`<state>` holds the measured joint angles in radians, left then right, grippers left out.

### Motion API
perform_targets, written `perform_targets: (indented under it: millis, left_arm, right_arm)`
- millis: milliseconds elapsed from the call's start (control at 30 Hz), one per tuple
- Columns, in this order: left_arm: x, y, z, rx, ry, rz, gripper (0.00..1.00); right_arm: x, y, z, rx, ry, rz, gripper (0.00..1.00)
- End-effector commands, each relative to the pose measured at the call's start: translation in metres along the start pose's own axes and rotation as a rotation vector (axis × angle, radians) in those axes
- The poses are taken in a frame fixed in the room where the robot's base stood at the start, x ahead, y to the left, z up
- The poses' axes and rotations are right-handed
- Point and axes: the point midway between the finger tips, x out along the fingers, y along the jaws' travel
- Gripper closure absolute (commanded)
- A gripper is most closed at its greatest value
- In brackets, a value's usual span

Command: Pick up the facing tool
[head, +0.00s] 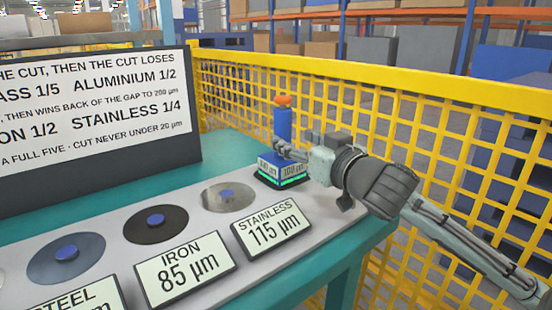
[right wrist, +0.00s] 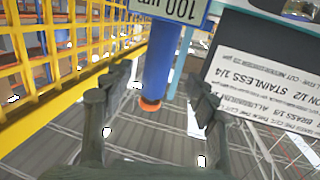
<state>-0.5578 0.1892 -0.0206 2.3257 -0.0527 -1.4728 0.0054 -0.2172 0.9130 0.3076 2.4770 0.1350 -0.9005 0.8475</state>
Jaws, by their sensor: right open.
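The facing tool (head: 283,124) is a blue upright cylinder with an orange top. It stands on a dark base (head: 268,181) with white number labels and a green lit strip, at the far end of the grey plate. My right gripper (head: 287,150) is open, reaching in from the right at the height of the blue cylinder. In the right wrist view, which is upside down, the blue cylinder (right wrist: 158,65) shows between the two spread fingers, with visible gaps on both sides. My left gripper is not in view.
Several discs with blue hubs lie on the plate, including a stainless one (head: 229,196), behind tilted labels such as the stainless label (head: 270,229). A large sign (head: 95,125) stands at the left. A yellow mesh fence (head: 430,110) runs behind the teal table (head: 232,150).

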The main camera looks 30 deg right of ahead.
Motion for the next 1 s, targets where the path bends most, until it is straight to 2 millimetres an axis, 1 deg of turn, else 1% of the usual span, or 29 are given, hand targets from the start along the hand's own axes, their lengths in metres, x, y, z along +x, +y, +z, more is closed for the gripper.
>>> perform_targets:
  millis: [100, 233, 400, 500, 600, 700, 900, 1000]
  left_arm:
    - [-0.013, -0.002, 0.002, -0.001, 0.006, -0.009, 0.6]
    - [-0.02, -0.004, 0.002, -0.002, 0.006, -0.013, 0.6]
    - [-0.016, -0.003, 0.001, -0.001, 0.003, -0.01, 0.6]
    - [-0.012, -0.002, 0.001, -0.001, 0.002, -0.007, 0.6]
    - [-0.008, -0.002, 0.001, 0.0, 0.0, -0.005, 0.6]
    - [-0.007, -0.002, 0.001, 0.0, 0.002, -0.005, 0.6]
    - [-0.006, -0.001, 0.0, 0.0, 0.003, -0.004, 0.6]
    - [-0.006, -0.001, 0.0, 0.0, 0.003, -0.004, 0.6]
  right_arm:
    - [0.01, 0.001, 0.001, -0.003, 0.002, 0.002, 0.42]
    - [0.016, 0.001, -0.001, -0.002, 0.001, 0.003, 0.42]
    - [0.039, 0.002, -0.006, -0.004, 0.003, 0.004, 0.42]
    - [0.053, 0.003, -0.005, 0.0, 0.001, 0.005, 0.42]
    - [0.062, 0.003, -0.005, -0.001, 0.002, 0.004, 0.42]
    - [0.066, 0.002, -0.004, -0.002, 0.001, 0.004, 0.42]
    - [0.066, 0.002, -0.003, -0.002, 0.0, 0.003, 0.42]
    - [0.066, 0.002, -0.003, -0.001, 0.0, 0.004, 0.54]
